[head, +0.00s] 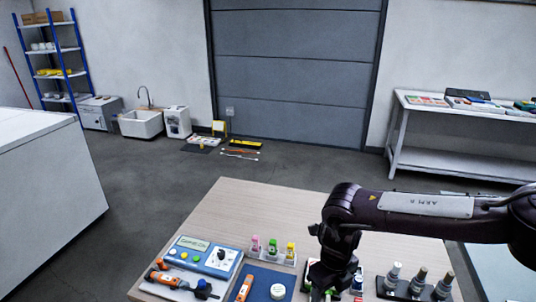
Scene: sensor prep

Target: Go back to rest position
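My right arm comes in from the right and reaches over the wooden table. Its dark gripper (322,288) points down near the front of the table, over some small items there. Its fingers are dark and partly cut off by the bottom edge, so I cannot tell whether they are open or hold anything. My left arm and gripper are not in view.
The table (240,205) holds a blue-grey device (203,257), a tray with orange-black tools (180,284), a blue mat with a round tin (277,291), a rack of coloured bottles (272,248) and a dark rack of vials (416,289). The table's far part is clear.

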